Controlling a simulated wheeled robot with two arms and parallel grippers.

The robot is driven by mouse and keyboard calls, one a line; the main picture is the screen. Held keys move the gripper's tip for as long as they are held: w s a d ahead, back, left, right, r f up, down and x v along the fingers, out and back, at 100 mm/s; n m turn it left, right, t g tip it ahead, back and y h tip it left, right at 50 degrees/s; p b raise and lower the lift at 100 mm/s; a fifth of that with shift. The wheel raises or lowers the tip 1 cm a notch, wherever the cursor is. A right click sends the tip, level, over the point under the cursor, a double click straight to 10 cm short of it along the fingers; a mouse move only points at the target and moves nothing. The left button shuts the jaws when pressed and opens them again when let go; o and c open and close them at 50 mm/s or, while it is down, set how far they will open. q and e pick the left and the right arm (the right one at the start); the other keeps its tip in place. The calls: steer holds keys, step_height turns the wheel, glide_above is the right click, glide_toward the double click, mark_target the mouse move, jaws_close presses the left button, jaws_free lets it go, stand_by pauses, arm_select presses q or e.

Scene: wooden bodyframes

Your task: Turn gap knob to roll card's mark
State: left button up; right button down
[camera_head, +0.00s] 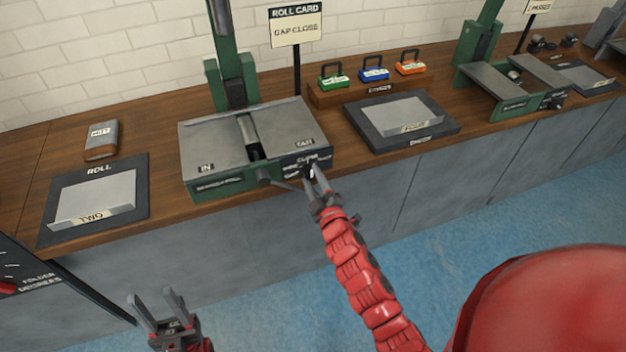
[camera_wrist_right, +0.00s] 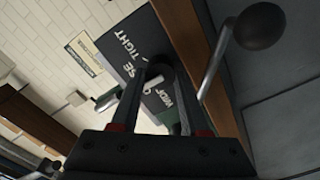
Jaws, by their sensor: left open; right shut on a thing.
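The roll card (camera_head: 296,26) stands on a post behind the rolling machine (camera_head: 190,150) and reads "GAP CLOSE". The gap knob is on the machine's front panel at its right end, with words around it including "CLOSE". In the right wrist view the dark knob (camera_wrist_right: 160,74) sits between my fingertips, beside the words "TIGHT" and "WIDE". My right gripper (camera_head: 314,178) is shut on the knob, and its fingers hide part of the dial. My left gripper (camera_head: 158,306) is open and empty, low in front of the counter.
A crank handle with a ball end (camera_wrist_right: 261,26) sticks out close to my right gripper. A "ROLL" tray (camera_head: 143,190) with a metal sheet lies left of the machine. Another tray (camera_head: 365,130) lies right of it. Colored padlocks (camera_head: 374,74) stand behind that.

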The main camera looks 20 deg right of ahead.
steer(key=shift+f, duration=0.1)
steer(key=shift+c, duration=2)
jaws_free()
steer(key=s+b, duration=0.1)
steer(key=s, duration=1.6)
steer(key=shift+s+d+b, duration=0.25)
steer(key=shift+d+b, duration=0.05)
steer(key=shift+b, duration=0.05)
